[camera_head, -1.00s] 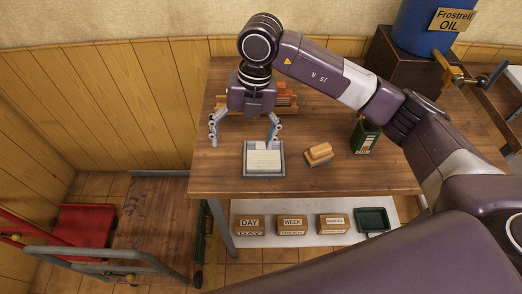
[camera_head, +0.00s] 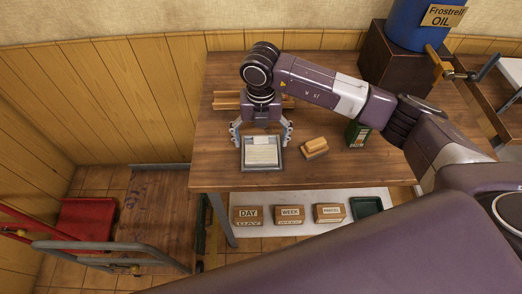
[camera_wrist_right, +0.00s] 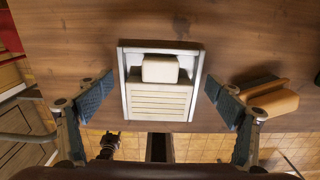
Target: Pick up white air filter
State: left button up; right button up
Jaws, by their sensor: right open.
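The white air filter (camera_head: 263,150) is a pale slatted panel lying in a square grey frame (camera_head: 263,168) near the table's front edge. In the right wrist view the slatted filter (camera_wrist_right: 159,102) fills the lower part of the frame (camera_wrist_right: 124,84), with a raised white block (camera_wrist_right: 160,69) above the slats. My right gripper (camera_head: 261,132) is open and empty, at the far side of the frame in the head view. In the right wrist view its fingers (camera_wrist_right: 158,92) stand either side of the frame, apart from it. My left gripper is not in view.
A tan brush-like block (camera_head: 315,147) lies right of the frame, with a dark green container (camera_head: 357,133) farther right. A wooden rack (camera_head: 228,100) is behind my gripper. Labelled boxes (camera_head: 289,213) sit on the lower shelf. The table (camera_head: 215,170) is clear left of the frame.

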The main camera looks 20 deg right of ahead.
jog(key=shift+c, duration=0.4)
jog(key=c, duration=1.2)
jog(key=shift+r, duration=0.1)
